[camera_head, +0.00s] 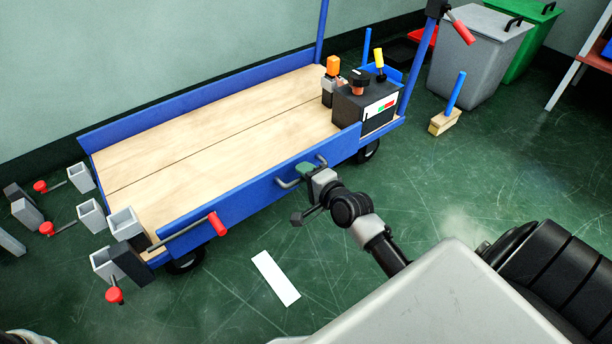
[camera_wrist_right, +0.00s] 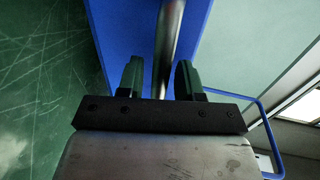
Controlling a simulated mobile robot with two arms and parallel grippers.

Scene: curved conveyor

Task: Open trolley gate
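A blue trolley with a wooden deck (camera_head: 200,130) stands along the wall. Its near-side blue gate panel (camera_head: 250,203) is upright along the deck edge and carries a grey metal bar handle (camera_head: 288,184). My right gripper (camera_head: 306,170) is at this handle. In the right wrist view the handle bar (camera_wrist_right: 170,45) runs between the two dark green fingers of the right gripper (camera_wrist_right: 160,80). The fingers are apart, with a gap visible beside the bar, and the blue panel (camera_wrist_right: 125,40) lies behind. Contact cannot be made out. My left gripper is out of view.
A lever with a red grip (camera_head: 217,223) lies along the panel's left end. Grey sockets with red knobs (camera_head: 104,262) stand at the trolley's left. A control box (camera_head: 365,108) sits at the right end. A white strip (camera_head: 275,278) marks otherwise clear floor in front.

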